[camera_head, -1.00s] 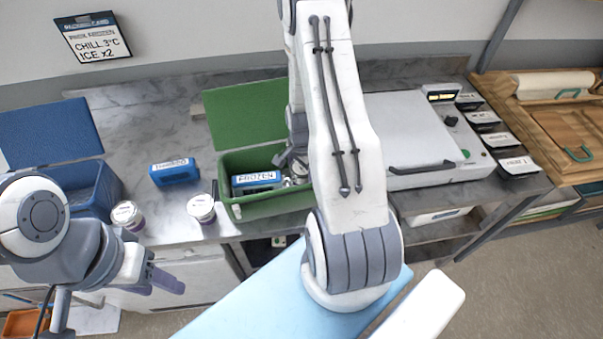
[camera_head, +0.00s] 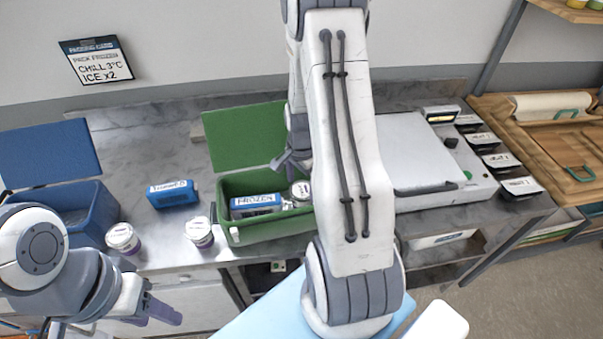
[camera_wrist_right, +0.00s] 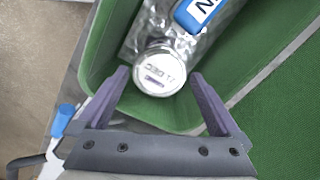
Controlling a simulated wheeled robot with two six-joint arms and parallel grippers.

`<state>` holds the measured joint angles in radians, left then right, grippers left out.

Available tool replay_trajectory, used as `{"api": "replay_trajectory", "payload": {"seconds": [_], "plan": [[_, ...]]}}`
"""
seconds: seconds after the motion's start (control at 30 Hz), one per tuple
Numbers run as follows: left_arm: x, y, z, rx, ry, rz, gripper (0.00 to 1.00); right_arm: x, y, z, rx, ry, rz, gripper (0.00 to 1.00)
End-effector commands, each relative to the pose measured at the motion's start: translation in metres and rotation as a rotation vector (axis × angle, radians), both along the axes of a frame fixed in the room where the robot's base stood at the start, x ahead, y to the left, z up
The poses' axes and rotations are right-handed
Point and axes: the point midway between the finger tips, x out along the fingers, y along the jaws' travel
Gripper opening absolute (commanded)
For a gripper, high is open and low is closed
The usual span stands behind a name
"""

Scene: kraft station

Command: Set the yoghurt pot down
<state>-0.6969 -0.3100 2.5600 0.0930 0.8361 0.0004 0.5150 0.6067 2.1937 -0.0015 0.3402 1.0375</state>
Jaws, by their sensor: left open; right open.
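A yoghurt pot with a pale lid (camera_head: 300,190) sits inside the green box (camera_head: 234,235), in its right end beside the blue FROZEN pack (camera_head: 256,203). In the right wrist view the pot (camera_wrist_right: 160,72) shows lid up against the silvery lining, near the box wall. My right gripper (camera_head: 288,163) is open above the pot; in its wrist view the fingers (camera_wrist_right: 160,78) are apart on either side of the lid, with gaps. My left gripper (camera_head: 160,312) is open and empty, low at the front left.
Two more lidded pots, one (camera_head: 122,237) and another (camera_head: 199,231), stand on the counter by its front edge. A blue pack (camera_head: 172,194) lies behind them. An open blue box (camera_head: 92,215) stands left. A grey lidded appliance (camera_head: 420,150) stands right.

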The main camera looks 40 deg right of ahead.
Motion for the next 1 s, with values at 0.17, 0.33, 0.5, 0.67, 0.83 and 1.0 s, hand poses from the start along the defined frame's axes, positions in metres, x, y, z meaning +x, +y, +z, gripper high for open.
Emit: {"api": "replay_trajectory", "payload": {"seconds": [0.17,0.33,0.5,0.67,0.83,1.0], "plan": [[0.000,0.000,-0.009,0.000,0.000,0.001,0.50,0.001,0.000,0.032,-0.003,-0.005,0.000,1.00],[0.000,0.000,-0.013,0.000,0.000,0.002,0.50,0.000,0.000,0.052,-0.001,-0.002,0.000,1.00],[0.000,0.000,-0.013,0.000,0.000,0.002,0.50,0.000,0.000,0.059,0.000,0.000,0.000,1.00],[0.000,0.000,-0.013,0.000,0.000,0.002,0.50,0.002,0.006,0.062,0.000,-0.002,0.029,1.00],[0.000,0.000,-0.013,0.000,0.000,0.002,0.50,0.010,0.071,0.087,0.001,-0.017,0.338,1.00],[0.000,0.000,-0.013,0.000,0.000,0.002,0.50,-0.013,0.180,0.125,0.008,-0.040,0.920,1.00]]}}
